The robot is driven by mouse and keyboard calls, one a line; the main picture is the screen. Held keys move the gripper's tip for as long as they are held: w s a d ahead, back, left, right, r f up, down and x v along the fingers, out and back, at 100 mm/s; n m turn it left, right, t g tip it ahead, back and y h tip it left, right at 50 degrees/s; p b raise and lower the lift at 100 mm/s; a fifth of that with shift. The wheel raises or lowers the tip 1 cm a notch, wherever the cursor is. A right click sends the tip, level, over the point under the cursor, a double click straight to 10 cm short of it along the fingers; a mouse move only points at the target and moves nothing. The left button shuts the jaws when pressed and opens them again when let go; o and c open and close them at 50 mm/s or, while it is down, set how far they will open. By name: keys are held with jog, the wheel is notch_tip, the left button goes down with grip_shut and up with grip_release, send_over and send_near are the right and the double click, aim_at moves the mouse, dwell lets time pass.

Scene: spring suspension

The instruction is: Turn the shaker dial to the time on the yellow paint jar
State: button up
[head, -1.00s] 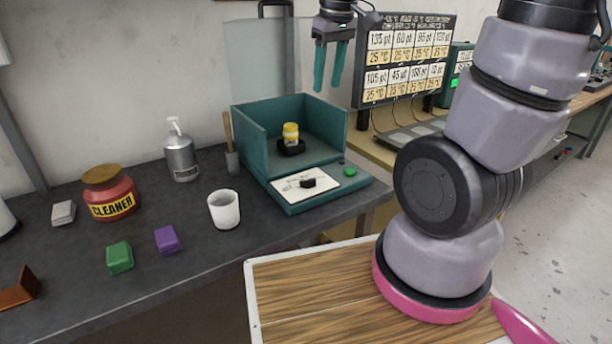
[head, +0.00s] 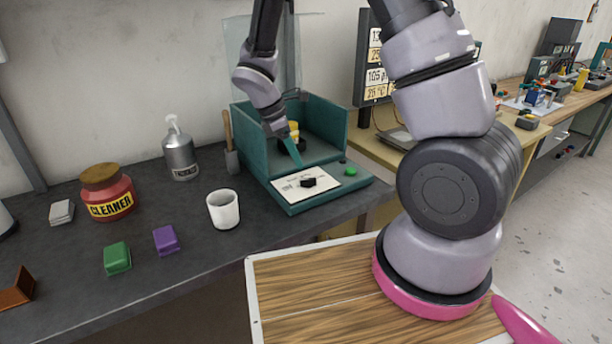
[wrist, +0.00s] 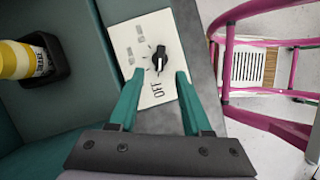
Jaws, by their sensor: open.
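The teal shaker (head: 248,135) stands on the dark bench. Its white dial plate (head: 288,189) lies on the front ledge with the black dial (head: 308,183); the dial also shows in the wrist view (wrist: 159,58), with "OFF" on the plate below it. The yellow paint jar (head: 294,130) sits in a black holder inside the shaker, partly hidden by my gripper; its yellow lid and pale label show in the wrist view (wrist: 14,59), the text too small to read. My gripper (head: 299,163) is open and empty, above the plate. In the wrist view its teal fingers (wrist: 156,85) point toward the dial, one each side.
A green button (head: 350,171) is right of the dial plate. A white cup (head: 224,209), grey pump bottle (head: 180,152), red cleaner jar (head: 110,194), and purple (head: 166,240) and green (head: 117,258) blocks stand left. A sign board (head: 375,75) behind is partly hidden by my arm.

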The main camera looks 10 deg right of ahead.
aim_at(308, 179)
jog(key=x, duration=0.7)
jog(key=shift+f, duration=0.2)
grip_shut()
